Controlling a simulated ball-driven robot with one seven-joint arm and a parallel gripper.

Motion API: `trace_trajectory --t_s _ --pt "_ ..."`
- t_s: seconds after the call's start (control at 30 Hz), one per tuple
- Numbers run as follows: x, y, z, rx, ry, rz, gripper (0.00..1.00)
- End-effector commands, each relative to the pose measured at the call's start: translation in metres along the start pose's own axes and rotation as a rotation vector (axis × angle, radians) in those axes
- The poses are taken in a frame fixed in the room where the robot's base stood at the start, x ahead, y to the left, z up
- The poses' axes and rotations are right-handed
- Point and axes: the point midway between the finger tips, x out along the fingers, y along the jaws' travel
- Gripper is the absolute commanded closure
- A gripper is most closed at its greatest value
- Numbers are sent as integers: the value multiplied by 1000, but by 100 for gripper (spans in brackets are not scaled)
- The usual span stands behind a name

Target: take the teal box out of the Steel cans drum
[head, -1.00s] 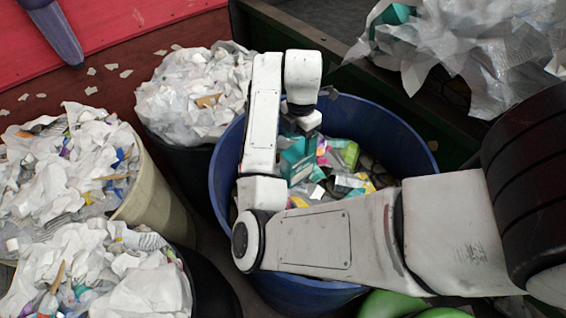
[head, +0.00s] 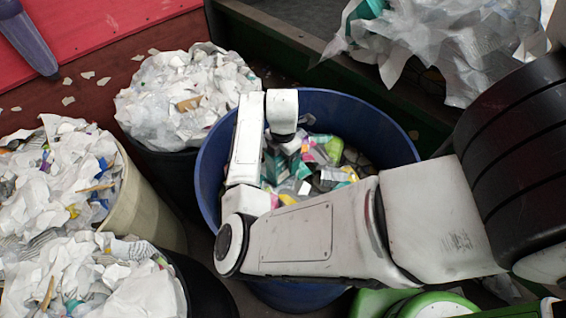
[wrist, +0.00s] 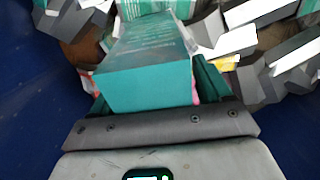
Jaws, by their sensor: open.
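A blue drum (head: 395,135) stands in the middle of the head view, with mixed cartons and packets inside; no label can be read on it. In the wrist view a teal box (wrist: 150,80) fills the middle, close in front of the palm. My gripper (wrist: 155,92) is open, with its fingers partly seen at either side of the box. I cannot tell whether they touch it. Small teal patches show in the drum in the head view, but I cannot tell which is this box.
Grey, white and coloured cartons (wrist: 275,70) crowd around the box. The drum's blue wall (wrist: 30,110) is near on both sides. Bins of white paper waste (head: 185,95) stand to the left. A crumpled clear plastic heap (head: 430,45) lies at upper right.

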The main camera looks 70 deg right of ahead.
Motion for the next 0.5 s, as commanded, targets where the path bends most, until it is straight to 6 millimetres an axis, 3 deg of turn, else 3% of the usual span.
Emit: trace_trajectory --t_s 0.1,0.5 --pt "0 0 0 0 0 0 22" --pt "-1 0 0 0 -1 0 61"
